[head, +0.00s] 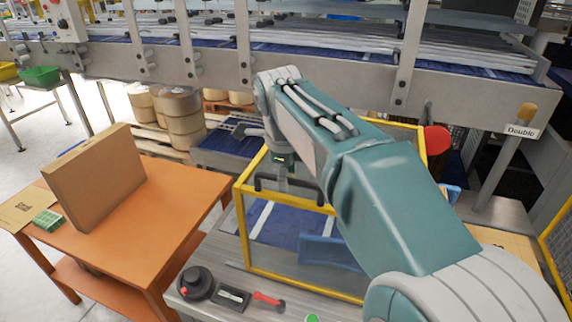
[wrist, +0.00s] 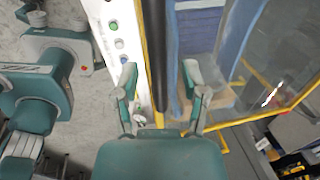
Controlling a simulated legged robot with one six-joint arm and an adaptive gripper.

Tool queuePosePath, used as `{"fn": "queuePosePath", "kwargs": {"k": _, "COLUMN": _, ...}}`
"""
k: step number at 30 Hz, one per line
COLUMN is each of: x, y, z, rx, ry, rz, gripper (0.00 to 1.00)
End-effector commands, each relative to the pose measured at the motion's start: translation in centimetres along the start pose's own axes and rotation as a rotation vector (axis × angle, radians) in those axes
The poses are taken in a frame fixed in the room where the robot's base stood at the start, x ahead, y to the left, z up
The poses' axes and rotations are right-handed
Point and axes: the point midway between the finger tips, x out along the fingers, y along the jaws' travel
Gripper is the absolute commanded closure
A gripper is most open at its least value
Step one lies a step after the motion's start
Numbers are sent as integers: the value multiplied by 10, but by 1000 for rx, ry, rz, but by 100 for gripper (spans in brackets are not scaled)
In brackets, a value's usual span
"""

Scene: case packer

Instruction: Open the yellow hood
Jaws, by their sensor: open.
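The yellow hood (head: 243,228) is a yellow-edged frame with clear panels over a blue conveyor bed, in the middle of the head view. It looks lowered. My arm hides much of its right part. A black bar handle (head: 314,204) runs along its upper front edge. My gripper (head: 283,178) points down at this handle. In the wrist view my gripper (wrist: 158,72) is open, and the black handle (wrist: 153,35) runs between its two fingers beside the yellow edge (wrist: 143,45). Neither finger visibly touches the handle. I cannot tell how deep the handle sits between them.
An orange table (head: 160,218) with a cardboard box (head: 98,178) stands left. A metal conveyor beam (head: 330,70) crosses behind the hood. A red round part (head: 437,140) is right of my arm.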

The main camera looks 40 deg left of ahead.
Motion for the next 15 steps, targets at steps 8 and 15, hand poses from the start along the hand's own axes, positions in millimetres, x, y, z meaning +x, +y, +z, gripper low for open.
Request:
{"fn": "queuePosePath", "kwargs": {"k": 8, "x": -49, "y": -1, "z": 1, "rx": 0, "ry": -4, "rz": -4, "gripper": 43}}
{"fn": "queuePosePath", "kwargs": {"k": 15, "x": -92, "y": -2, "z": 2, "rx": 0, "ry": -2, "rz": -2, "gripper": 43}}
